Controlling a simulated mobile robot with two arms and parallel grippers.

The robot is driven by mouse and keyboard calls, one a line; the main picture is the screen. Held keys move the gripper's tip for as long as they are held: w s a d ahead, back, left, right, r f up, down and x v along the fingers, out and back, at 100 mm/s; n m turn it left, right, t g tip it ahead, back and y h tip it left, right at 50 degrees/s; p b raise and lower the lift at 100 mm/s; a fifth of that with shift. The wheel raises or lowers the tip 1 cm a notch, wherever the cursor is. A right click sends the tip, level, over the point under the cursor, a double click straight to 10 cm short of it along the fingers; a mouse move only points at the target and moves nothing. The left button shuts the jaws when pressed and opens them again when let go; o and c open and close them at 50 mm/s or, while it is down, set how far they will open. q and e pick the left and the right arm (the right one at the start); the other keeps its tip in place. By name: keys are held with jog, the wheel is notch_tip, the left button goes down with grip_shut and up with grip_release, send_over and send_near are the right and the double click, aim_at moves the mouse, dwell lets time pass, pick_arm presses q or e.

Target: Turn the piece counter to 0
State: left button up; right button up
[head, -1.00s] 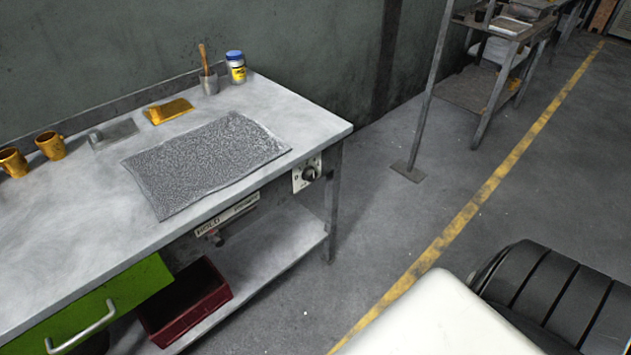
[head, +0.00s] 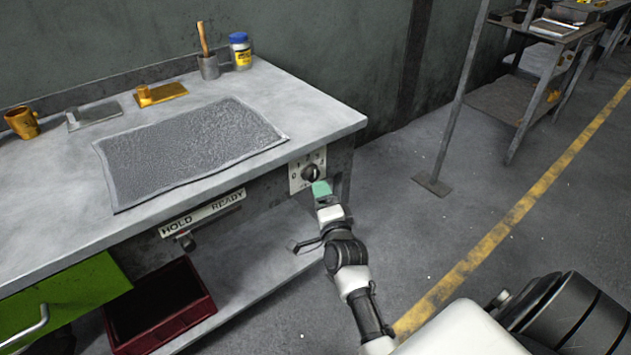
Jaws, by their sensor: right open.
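The piece counter is a pale plate (head: 295,181) with a dark round knob (head: 311,172) on the bench's front face, near its right corner. A 0 is legible at the plate's left side; other marks sit along its top but are too small to read surely. My right gripper (head: 320,188), with a green tip, is open just below and in front of the knob. I cannot tell whether it touches the knob. The direction the knob points is unclear. My left gripper is not in view.
A HOLD/READY slide plate (head: 203,213) is left of the counter. The bench top (head: 300,105) carries a grey mat (head: 190,145), a jar (head: 240,50) and a mug (head: 22,122). A red bin (head: 160,338) sits on the lower shelf. Floor to the right is clear up to a rack post (head: 452,110).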

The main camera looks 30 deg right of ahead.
aim_at(314, 177)
jog(key=x, duration=0.6)
jog(key=shift+f+b, duration=0.1)
jog(key=shift+b, duration=0.3)
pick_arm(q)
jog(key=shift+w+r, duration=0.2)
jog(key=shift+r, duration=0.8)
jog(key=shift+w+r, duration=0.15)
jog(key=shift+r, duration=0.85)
pick_arm(e)
jog(key=shift+w+d, duration=0.15)
jog(key=shift+w, duration=0.35)
jog(key=c, duration=0.9)
